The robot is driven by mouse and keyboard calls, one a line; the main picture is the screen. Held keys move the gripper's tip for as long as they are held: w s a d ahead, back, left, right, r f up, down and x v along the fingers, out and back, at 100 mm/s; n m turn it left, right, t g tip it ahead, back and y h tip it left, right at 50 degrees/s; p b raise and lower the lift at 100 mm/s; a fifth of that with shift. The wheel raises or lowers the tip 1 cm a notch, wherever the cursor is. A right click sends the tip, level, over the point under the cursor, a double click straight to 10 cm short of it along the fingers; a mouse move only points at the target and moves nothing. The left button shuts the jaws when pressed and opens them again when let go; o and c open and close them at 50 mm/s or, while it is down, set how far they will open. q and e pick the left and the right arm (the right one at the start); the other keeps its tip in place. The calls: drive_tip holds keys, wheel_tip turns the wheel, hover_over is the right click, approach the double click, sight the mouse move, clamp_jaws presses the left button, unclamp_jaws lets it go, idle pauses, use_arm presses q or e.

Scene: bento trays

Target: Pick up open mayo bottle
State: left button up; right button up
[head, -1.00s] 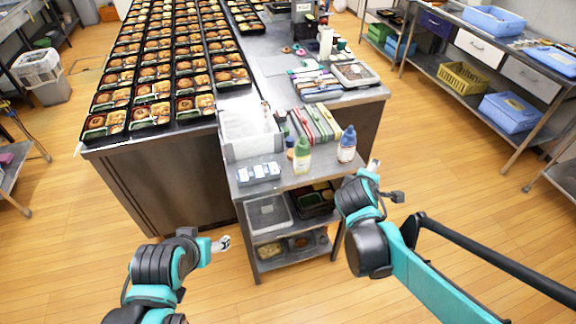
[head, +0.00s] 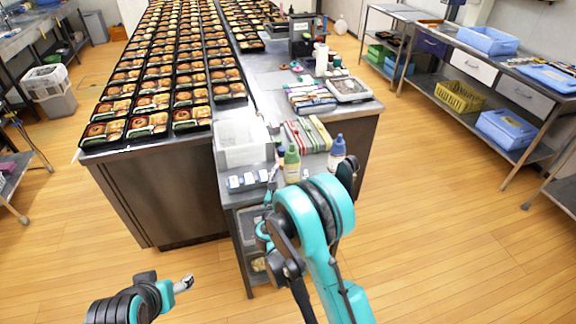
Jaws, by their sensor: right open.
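A pale yellow squeeze bottle with a green top (head: 291,164) and a white bottle with a blue top (head: 337,153) stand upright on the front of the metal side counter (head: 306,177). I cannot tell from their labels which holds mayo or whether either is open. A darker bottle is partly hidden beside the green-topped one. My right gripper (head: 272,180) is open, small in view and partly covered by my arm, close to the left of the green-topped bottle. Contact is unclear. My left gripper (head: 183,284) is low at the left, away from the counter; its jaws are unclear.
A translucent bin (head: 243,160) and a blue-and-white box (head: 246,182) sit left of the bottles. Colourful packets (head: 310,130) lie behind them. Filled bento trays (head: 150,124) cover the long table. The floor at the right is clear.

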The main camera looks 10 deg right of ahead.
sight(291, 169)
drive_tip(key=w, duration=0.1)
drive_tip(key=w+d, duration=0.1)
drive_tip(key=w+f, duration=0.1)
drive_tip(key=shift+w+d, duration=0.25)
drive_tip(key=shift+w+r+b, duration=0.2)
drive_tip(key=shift+b, duration=0.25)
drive_tip(key=x, duration=0.1)
drive_tip(key=b+x, duration=0.1)
drive_tip(key=x, duration=0.2)
drive_tip(key=shift+f, duration=0.3)
use_arm(q)
drive_tip(key=shift+w+d+f, duration=0.15)
drive_tip(key=shift+w+f, duration=0.15)
drive_tip(key=shift+f, duration=0.35)
drive_tip(key=shift+w+d+f, duration=0.1)
drive_tip(key=shift+w+f, duration=0.15)
drive_tip(key=shift+f, duration=0.35)
use_arm(e)
drive_tip(key=shift+w+d+r, duration=0.1)
drive_tip(key=shift+w+r, duration=0.1)
drive_tip(key=shift+w, duration=0.2)
drive_tip(key=c, duration=0.9)
